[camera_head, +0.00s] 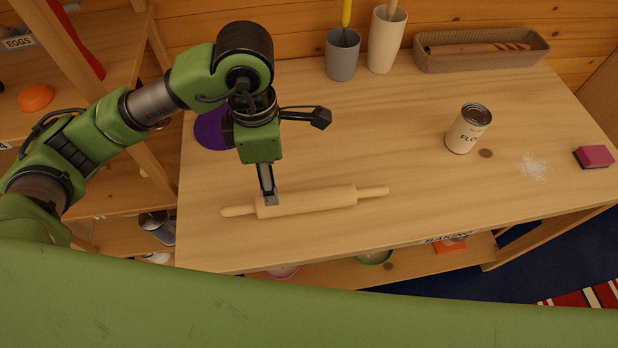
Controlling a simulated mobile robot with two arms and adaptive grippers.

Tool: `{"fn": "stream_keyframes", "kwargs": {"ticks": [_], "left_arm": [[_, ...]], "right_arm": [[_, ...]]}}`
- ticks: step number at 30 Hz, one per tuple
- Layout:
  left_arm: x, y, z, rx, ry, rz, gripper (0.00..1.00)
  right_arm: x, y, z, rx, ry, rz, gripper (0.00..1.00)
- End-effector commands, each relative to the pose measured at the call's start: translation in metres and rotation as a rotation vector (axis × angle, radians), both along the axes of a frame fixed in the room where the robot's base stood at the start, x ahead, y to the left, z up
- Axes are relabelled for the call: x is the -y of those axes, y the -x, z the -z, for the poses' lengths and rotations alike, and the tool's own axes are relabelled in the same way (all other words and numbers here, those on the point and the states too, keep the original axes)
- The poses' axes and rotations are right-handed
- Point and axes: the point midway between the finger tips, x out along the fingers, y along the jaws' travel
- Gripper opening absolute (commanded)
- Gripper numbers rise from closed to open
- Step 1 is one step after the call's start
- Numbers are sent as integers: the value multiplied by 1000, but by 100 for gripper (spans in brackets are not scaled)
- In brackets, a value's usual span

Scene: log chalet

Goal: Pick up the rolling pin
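The wooden rolling pin (318,199) lies flat on the light wood table (400,120), near its front edge, with a handle at each end. My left gripper (269,199) points down over the left part of the pin's body. One finger shows at the near side of the view, touching or just above the pin; I cannot tell which. The other finger is hidden, so the opening between them does not show. My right gripper is not in view.
A flour can (468,128) stands at the right, near spilled white powder (534,167) and a pink sponge (594,156). A grey cup (342,56), a beige cup (385,40) and a basket (480,62) line the back. A purple round thing (212,130) lies behind my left arm.

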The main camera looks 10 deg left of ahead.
Motion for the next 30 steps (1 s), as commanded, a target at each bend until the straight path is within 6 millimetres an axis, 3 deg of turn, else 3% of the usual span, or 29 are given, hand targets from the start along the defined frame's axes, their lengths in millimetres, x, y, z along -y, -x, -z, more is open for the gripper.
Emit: {"fn": "stream_keyframes", "kwargs": {"ticks": [5,15,22,30], "left_arm": [[0,2,21,-9,-2,-2,54],[0,0,79,-4,-1,-1,54],[2,-2,94,-6,0,-1,54],[5,-9,131,-4,-1,-1,54]], "right_arm": [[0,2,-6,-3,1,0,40],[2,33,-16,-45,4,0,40],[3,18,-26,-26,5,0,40],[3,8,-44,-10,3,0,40]]}}
